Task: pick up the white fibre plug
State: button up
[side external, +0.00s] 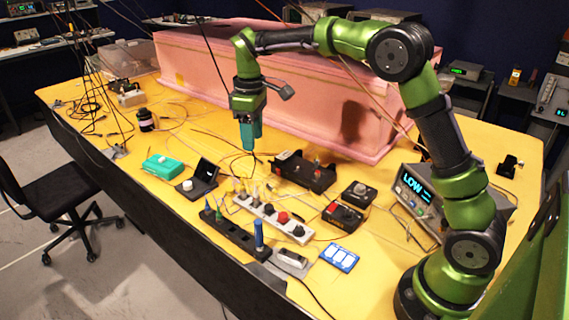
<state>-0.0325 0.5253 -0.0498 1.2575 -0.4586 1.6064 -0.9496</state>
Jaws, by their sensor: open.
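My gripper (250,149) has teal fingers and points down over the middle of the yellow table. It is open, and I see nothing held in it. Its tips are above and behind a cluster of small upright plugs (239,187) by the white connector strip (272,217). Some of these plugs look whitish or yellowish, but they are too small for me to tell which one is the white fibre plug.
A black strip (232,236) with blue and green upright plugs lies in front. A black box (305,174) is right of my gripper. A pink foam block (300,105) stands behind it. Thin cables cross the yellow table (395,265). A display unit (417,190) stands right.

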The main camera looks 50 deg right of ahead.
jog(key=n, duration=0.1)
send_near(256, 195)
jog(key=f, duration=0.8)
jog(key=shift+w+d+f, duration=0.2)
jog(key=shift+w+d, duration=0.1)
jog(key=shift+w, duration=0.05)
grip_shut()
